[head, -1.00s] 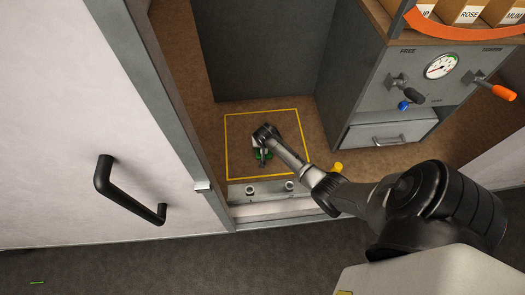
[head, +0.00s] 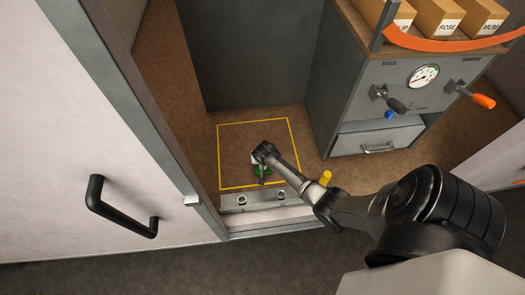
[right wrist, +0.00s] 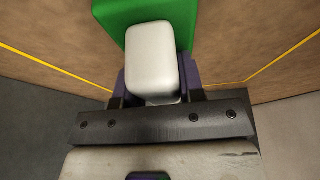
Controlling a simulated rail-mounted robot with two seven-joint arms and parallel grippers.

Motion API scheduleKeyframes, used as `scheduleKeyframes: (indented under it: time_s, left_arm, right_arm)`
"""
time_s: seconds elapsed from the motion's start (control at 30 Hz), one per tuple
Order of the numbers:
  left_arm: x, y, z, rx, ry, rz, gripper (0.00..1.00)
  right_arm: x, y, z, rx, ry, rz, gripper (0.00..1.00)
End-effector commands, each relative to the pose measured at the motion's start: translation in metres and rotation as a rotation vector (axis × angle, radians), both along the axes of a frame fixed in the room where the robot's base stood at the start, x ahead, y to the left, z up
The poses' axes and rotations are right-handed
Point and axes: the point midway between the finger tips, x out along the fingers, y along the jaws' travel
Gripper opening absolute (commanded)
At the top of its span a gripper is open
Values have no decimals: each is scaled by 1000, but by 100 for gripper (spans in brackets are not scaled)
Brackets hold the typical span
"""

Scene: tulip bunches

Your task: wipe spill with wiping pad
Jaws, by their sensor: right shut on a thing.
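The wiping pad is a green block (right wrist: 112,14) with a pale rounded grip (right wrist: 151,58) on it. My right gripper (right wrist: 153,84) is shut on the pale grip, one dark finger on each side. No spill shows clearly; the wrist and pad hide part of the surface. My left gripper is not in view.
A yellow outline (head: 218,150) marks the brown surface. A grey cabinet with a gauge (head: 423,76), levers and a drawer (head: 375,140) stands to the right. A yellow knob (head: 325,178) is near the arm. A white door with a black handle (head: 120,207) stands at left.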

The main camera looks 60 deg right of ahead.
Motion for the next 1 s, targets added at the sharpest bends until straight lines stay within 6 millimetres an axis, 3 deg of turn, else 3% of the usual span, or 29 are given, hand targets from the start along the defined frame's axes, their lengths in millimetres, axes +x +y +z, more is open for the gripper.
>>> scheduleKeyframes:
  time_s: [0.3,0.37,1.0]
  left_arm:
    - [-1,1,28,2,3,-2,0]
    - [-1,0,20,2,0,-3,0]
    - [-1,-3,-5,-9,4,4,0]
  right_arm:
    - [-10,22,6,1,1,9,14]
    - [-7,16,-3,-1,1,7,14]
    - [24,-35,-2,-2,0,-5,14]
